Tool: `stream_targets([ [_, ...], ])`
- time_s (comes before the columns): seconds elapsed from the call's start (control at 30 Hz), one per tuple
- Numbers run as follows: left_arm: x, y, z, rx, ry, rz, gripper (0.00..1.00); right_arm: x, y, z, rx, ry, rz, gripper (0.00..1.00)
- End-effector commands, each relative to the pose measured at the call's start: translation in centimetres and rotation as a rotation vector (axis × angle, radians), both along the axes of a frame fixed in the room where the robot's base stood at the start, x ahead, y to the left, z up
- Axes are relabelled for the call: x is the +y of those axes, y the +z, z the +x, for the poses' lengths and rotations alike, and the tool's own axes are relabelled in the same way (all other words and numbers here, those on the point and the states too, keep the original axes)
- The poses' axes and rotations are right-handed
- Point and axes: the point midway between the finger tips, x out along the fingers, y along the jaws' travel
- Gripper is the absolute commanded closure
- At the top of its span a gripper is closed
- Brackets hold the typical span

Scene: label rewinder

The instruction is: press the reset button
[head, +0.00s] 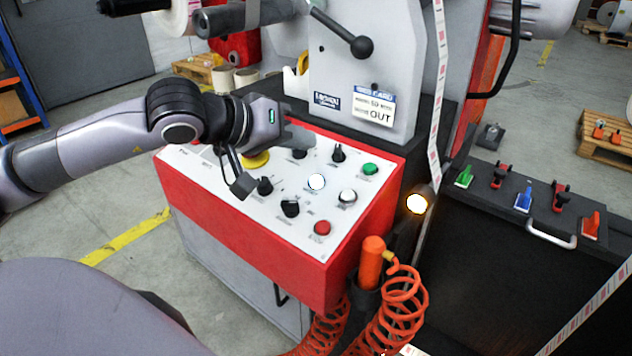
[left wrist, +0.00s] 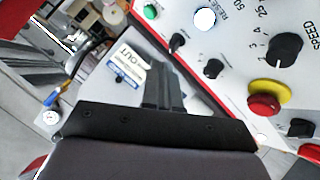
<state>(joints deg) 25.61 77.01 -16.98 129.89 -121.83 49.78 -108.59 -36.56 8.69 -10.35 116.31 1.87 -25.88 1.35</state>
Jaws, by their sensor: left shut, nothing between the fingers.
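The reset button (head: 316,182) is a round button glowing white with a blue rim, on the white top of the red control panel (head: 240,220). My right gripper is not in view.
A green button (head: 370,169), a white button (head: 347,196), a red button (head: 322,228) and several black knobs surround the reset button. A yellow-collared red button (left wrist: 265,103) is partly hidden by my gripper in the head view. The machine body (head: 345,70) rises behind the panel.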

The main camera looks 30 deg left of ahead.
Motion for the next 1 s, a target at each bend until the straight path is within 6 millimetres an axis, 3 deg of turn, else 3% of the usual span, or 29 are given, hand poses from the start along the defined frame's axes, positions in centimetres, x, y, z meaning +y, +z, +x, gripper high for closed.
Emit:
stream_targets([
  [0.1, -0.1, -2.2, 0.5, 0.003, 0.000, -0.003, 1.00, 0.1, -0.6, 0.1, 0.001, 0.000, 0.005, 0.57],
  [0.4, -0.1, -5.4, 1.4, -0.001, -0.001, -0.001, 1.00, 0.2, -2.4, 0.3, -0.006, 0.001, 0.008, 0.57],
  [1.0, -0.2, -5.8, 1.6, 0.000, 0.000, 0.000, 1.00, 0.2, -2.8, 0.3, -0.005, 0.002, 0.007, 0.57],
])
